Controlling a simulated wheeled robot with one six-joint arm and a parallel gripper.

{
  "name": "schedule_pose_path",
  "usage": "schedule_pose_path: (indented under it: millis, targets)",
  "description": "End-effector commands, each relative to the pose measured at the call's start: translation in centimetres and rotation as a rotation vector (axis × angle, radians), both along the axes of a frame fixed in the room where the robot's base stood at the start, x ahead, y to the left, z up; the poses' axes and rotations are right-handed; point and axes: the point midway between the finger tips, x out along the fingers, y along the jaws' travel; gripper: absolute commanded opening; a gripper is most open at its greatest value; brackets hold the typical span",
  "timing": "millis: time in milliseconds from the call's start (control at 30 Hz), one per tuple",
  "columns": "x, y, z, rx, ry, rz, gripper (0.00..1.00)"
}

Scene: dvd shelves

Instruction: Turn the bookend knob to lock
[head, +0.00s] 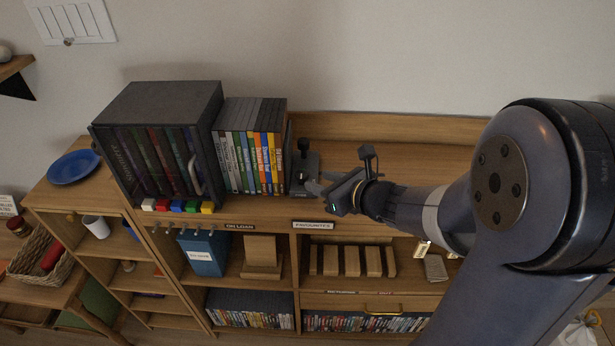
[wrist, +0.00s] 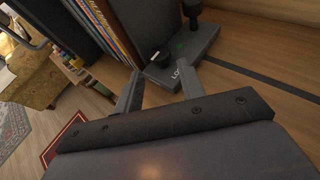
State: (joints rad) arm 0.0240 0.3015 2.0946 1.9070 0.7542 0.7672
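The grey bookend (head: 312,163) stands on the shelf top against the right end of the DVD row. In the wrist view its base (wrist: 202,41) carries a dark round knob (wrist: 161,60) with a pale pointer mark, a green mark, and partly hidden white lettering starting "LO". A taller black post (wrist: 192,9) rises behind the knob. My gripper (head: 318,188) is at the bookend's right front. In the wrist view my gripper (wrist: 156,76) is open, its fingers apart and empty, with the knob just beyond and between the tips. I cannot tell whether either tip touches it.
DVDs (head: 252,145) stand in a row left of the bookend, beside a dark glass-fronted case (head: 160,105). Coloured blocks (head: 177,206) line the front edge. A blue plate (head: 73,167) lies far left. The shelf top (head: 400,160) right of the bookend is clear.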

Motion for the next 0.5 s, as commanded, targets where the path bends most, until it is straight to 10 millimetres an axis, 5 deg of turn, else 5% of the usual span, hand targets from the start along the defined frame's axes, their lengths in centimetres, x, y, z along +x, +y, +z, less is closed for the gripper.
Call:
schedule_pose_path:
  millis: [500]
  targets:
    - [3.6, 3.4, -2.1, -0.001, 0.0, 0.001, 0.38]
